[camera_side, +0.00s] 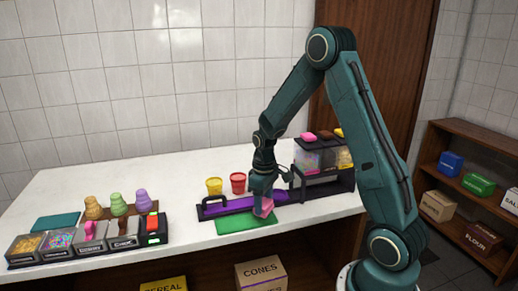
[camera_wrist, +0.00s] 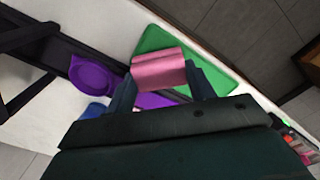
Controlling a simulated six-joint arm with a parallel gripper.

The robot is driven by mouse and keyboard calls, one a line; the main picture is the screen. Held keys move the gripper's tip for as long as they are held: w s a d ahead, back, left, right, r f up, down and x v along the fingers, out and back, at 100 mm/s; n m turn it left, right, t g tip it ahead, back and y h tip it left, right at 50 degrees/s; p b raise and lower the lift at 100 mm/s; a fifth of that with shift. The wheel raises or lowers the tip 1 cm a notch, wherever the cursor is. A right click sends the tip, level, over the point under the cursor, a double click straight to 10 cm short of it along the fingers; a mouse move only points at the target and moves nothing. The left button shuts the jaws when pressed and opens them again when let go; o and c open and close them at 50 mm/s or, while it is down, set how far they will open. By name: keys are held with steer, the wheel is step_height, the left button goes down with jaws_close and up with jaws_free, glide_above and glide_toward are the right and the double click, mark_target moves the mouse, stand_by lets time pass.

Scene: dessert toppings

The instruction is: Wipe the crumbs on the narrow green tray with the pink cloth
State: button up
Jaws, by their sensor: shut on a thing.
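The pink cloth (camera_side: 264,207) is a folded block held between the fingers of my gripper (camera_side: 263,196). In the wrist view the pink cloth (camera_wrist: 159,68) sits between the two fingertips, and my gripper (camera_wrist: 160,82) is shut on it. The narrow green tray (camera_side: 246,222) lies flat near the counter's front edge. In the wrist view the green tray (camera_wrist: 205,65) is partly covered by the cloth, which is over or on its edge; I cannot tell if they touch. No crumbs can be made out on the tray.
A purple strip in a dark frame (camera_side: 208,211) lies just behind the green tray. Yellow (camera_side: 214,186) and red (camera_side: 238,182) cups stand behind it. A dispenser rack (camera_side: 322,178) stands to the right, topping bins (camera_side: 90,238) to the left. The counter (camera_side: 190,222) is clear left of the tray.

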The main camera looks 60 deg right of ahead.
steer(key=shift+r, duration=2.85)
steer(key=shift+f, duration=0.15)
steer(key=shift+f, duration=3.95)
steer(key=shift+w+a, duration=0.8)
steer(key=shift+a, duration=0.05)
steer(key=shift+c, duration=0.3)
steer(key=shift+w+a, duration=0.5)
steer(key=shift+w, duration=0.05)
steer(key=shift+s+d+r, duration=0.1)
steer(key=shift+s+d, duration=1.3)
steer(key=shift+r, duration=3.9)
steer(key=shift+r, duration=0.1)
